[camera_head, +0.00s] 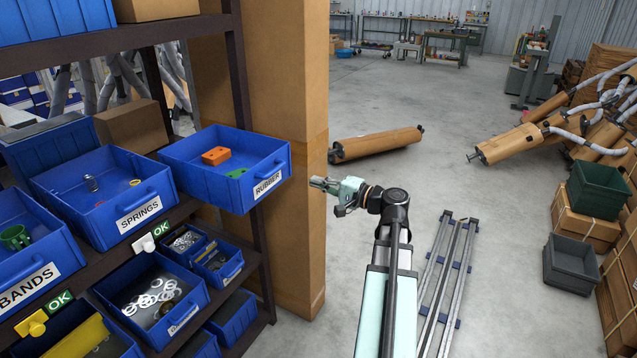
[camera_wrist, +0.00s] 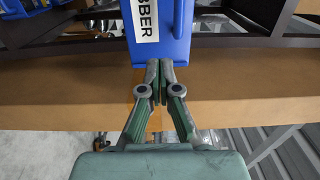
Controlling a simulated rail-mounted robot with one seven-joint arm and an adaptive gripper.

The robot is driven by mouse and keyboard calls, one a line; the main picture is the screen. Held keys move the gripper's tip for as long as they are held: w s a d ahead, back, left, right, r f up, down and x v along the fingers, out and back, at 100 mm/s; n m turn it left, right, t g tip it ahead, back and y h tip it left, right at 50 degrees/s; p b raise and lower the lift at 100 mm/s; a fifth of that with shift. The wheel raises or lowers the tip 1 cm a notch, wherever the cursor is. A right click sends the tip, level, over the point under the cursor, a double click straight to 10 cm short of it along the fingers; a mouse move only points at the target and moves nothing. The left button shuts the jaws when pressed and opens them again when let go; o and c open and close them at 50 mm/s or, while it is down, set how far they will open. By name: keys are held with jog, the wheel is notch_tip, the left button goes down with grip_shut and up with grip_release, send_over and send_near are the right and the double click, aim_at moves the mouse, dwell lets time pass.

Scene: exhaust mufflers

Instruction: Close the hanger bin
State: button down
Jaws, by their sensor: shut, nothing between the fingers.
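The blue bin labelled RUBBER (camera_head: 268,172) is on the shelf's upper level and juts out past the dark upright. It holds an orange block (camera_head: 216,156) and a small green piece (camera_head: 236,173). No label reading "hanger" is legible. My gripper (camera_head: 322,184) is shut and empty, to the right of the bin's front face, with a gap between them in the head view. In the wrist view, my closed fingertips (camera_wrist: 160,66) point at the lower front of the blue bin (camera_wrist: 172,50), near its white label. Contact with it cannot be told from there.
The SPRINGS bin (camera_head: 110,205) stands to the left on the dark shelf (camera_head: 92,263), with smaller blue bins below. A tall brown cardboard column (camera_head: 302,80) stands just behind the RUBBER bin. Metal rails (camera_head: 450,265) lie on the floor at right.

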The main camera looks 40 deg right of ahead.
aim_at(286, 173)
jog(key=shift+p+x, duration=1.65)
jog(key=shift+x, duration=3.9)
jog(key=shift+w+d+f, duration=0.1)
jog(key=shift+w, duration=0.05)
